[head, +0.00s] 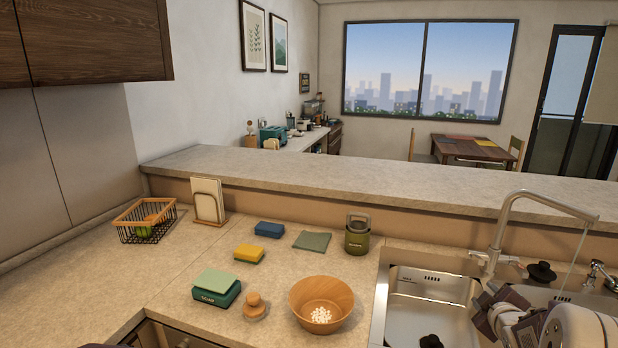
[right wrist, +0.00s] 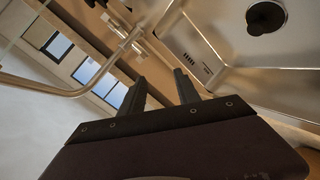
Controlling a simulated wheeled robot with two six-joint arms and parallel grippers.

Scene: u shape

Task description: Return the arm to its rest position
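My right arm comes in at the lower right of the head view, over the right part of the sink (head: 378,300). In the right wrist view the two dark fingers of my right gripper (right wrist: 160,88) stand apart with nothing between them. The gripper is open and empty. The sink's metal surface and a round black drain (right wrist: 265,17) show beyond the fingers at the upper right of that view. My left gripper is not in view.
A tall faucet (head: 497,235) stands behind the sink, close to my right arm. A raised ledge (head: 330,183) runs behind.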

